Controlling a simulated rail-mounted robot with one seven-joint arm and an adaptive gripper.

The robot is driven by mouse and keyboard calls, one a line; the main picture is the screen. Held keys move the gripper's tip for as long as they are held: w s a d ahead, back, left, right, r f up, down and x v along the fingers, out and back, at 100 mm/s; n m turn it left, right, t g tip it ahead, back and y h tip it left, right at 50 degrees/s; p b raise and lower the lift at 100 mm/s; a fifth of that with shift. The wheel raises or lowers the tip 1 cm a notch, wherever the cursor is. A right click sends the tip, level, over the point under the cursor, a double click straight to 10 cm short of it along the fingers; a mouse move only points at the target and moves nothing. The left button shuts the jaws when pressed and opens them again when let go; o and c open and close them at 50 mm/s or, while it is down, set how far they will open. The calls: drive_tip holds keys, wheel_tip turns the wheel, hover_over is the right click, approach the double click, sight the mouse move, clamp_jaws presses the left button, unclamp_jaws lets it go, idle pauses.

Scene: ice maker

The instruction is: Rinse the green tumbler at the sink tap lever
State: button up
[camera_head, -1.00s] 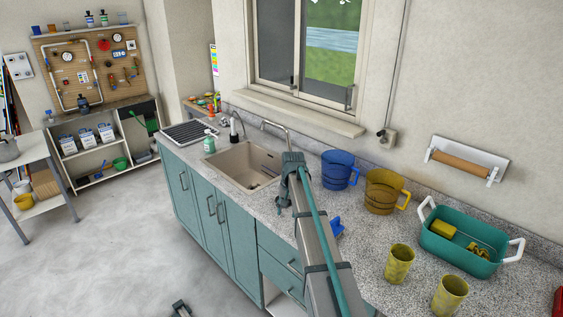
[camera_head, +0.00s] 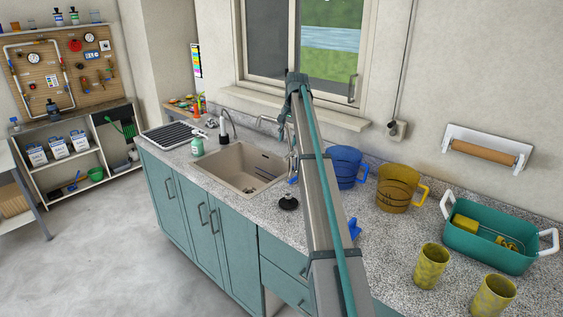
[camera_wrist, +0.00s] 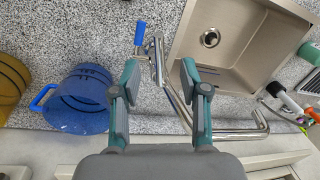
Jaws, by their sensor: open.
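The steel tap (camera_head: 291,150) stands at the right end of the sink (camera_head: 222,170), partly behind my arm. Its blue lever (camera_wrist: 139,33) shows in the wrist view beside the steel tap body (camera_wrist: 157,62). My gripper (camera_wrist: 159,74) is open and empty, its two fingers on either side of the tap in that view; I cannot tell its height above it. Two yellow-green patterned tumblers, a nearer one (camera_head: 493,297) and a farther one (camera_head: 431,266), stand upright on the right counter. The head view does not clearly show my gripper.
A blue mug (camera_head: 344,167) and an amber mug (camera_head: 398,188) stand right of the tap. A teal tub (camera_head: 490,246) with yellow things inside is farther right. A small dark round object (camera_head: 288,202) is on the counter.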

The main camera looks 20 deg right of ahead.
sight(285, 157)
drive_tip(key=f+p, duration=0.1)
drive_tip(key=f, duration=0.2)
drive_tip(key=f+p, duration=0.1)
drive_tip(key=f, duration=0.2)
drive_tip(key=a+f+p, duration=0.1)
drive_tip(key=f, duration=0.2)
drive_tip(key=shift+w+f, duration=0.35)
drive_tip(key=shift+w, duration=0.05)
clamp_jaws()
